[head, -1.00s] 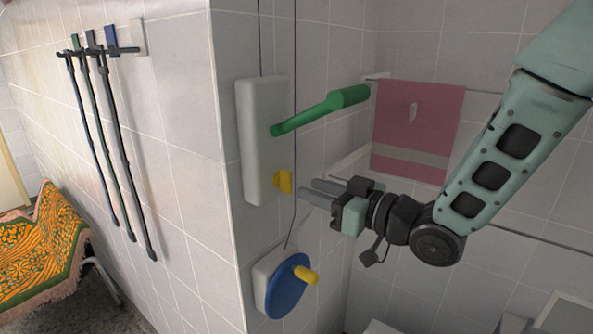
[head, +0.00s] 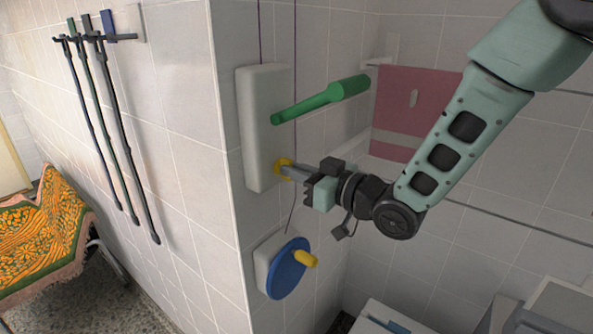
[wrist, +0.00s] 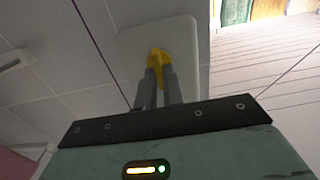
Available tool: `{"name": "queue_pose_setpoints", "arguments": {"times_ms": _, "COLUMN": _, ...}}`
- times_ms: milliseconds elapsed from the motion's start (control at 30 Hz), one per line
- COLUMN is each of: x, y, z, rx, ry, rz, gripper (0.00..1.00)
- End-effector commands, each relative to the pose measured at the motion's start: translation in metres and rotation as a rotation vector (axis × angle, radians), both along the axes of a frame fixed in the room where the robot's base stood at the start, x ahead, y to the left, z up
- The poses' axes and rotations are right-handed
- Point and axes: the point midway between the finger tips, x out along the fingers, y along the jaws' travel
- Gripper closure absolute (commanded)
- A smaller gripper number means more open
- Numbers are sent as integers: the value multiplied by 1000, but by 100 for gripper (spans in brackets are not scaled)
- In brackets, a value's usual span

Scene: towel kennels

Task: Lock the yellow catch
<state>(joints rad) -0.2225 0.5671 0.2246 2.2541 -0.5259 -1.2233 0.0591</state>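The yellow catch (head: 281,165) sits low on the white box (head: 261,125) fixed to the tiled wall. A green lever (head: 322,98) sticks out to the right from the box, above the catch. My gripper (head: 288,170) is at the catch, its fingers partly covering it. In the wrist view, the two fingertips (wrist: 158,75) are close together, with the yellow catch (wrist: 157,54) between and just beyond them. The gripper looks shut on the catch. The catch's exact angle is partly hidden by the fingers.
Below is a blue disc (head: 284,270) with a yellow knob (head: 305,259) on the wall. A pink towel (head: 408,110) hangs behind my arm.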

Motion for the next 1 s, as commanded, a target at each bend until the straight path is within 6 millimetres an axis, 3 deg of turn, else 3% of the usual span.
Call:
{"name": "queue_pose_setpoints", "arguments": {"times_ms": 367, "x": 1, "y": -1, "z": -1, "rx": 62, "ry": 77, "rz": -1, "gripper": 100}}
{"name": "queue_pose_setpoints", "arguments": {"times_ms": 1000, "x": 3, "y": -3, "z": -1, "rx": 414, "ry": 528, "rz": -2, "gripper": 100}}
